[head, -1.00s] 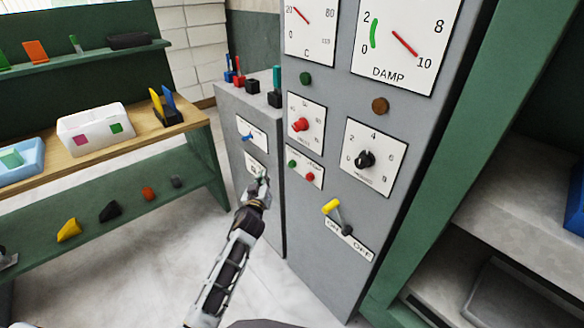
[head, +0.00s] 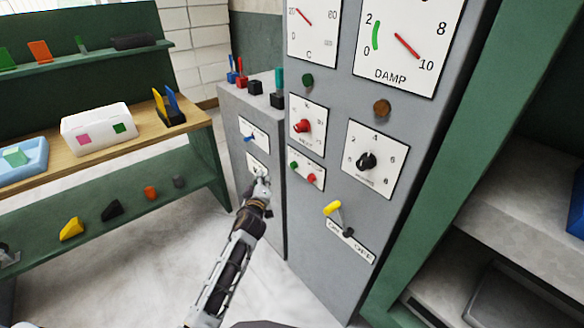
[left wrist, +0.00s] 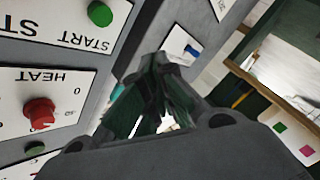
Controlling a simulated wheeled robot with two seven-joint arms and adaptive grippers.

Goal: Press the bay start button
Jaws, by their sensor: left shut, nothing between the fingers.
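A green button (head: 293,166) and a red button (head: 311,178) share a plate on the tall grey panel. In the left wrist view the green button (left wrist: 99,13) is labelled START, upside down. A second small white plate (head: 254,161) is on the low grey cabinet, partly hidden behind my left gripper (head: 262,181). I cannot tell what control it bears or read the word "bay" anywhere. My left gripper is shut and empty, just in front of that lower plate; contact cannot be told. Its dark fingers (left wrist: 157,68) also show in the left wrist view. My right gripper is not in view.
Above the lower plate is a plate with a blue switch (head: 250,137). The tall panel has a red HEAT knob (head: 302,126), a black knob (head: 366,160) and a yellow-tipped lever (head: 332,208). A bench (head: 140,147) stands left. Floor between is clear.

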